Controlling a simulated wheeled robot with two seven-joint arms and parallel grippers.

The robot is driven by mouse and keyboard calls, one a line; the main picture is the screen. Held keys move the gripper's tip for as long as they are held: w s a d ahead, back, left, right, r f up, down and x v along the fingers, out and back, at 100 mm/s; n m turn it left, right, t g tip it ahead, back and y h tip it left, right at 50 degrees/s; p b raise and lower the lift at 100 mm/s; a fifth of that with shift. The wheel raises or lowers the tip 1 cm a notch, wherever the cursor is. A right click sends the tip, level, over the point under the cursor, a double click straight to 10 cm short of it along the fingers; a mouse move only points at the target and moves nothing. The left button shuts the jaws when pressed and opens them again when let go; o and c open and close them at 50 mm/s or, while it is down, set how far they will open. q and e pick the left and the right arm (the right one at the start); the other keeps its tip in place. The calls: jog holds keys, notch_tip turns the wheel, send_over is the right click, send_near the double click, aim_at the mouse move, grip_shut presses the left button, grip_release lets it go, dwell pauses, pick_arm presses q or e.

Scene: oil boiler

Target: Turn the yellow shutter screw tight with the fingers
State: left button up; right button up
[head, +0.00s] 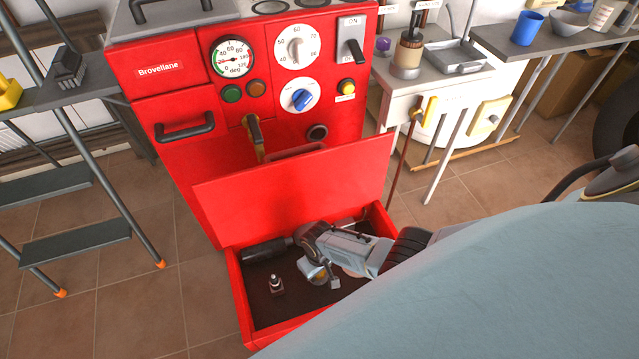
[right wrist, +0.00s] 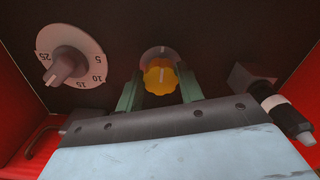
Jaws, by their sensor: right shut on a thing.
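The yellow shutter screw (right wrist: 160,75) is a small scalloped knob with a pale line on its face. It sits in front of a round grey disc on the dark floor of the open red compartment. In the right wrist view, my right gripper's green fingers (right wrist: 160,88) stand on either side of the screw and are shut on it. In the head view, my right gripper (head: 323,277) reaches down into the compartment from the right. My left gripper is not in view.
A numbered white dial (right wrist: 66,66) sits left of the screw.

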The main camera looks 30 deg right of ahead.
dwell(0.4)
jog(key=o, duration=1)
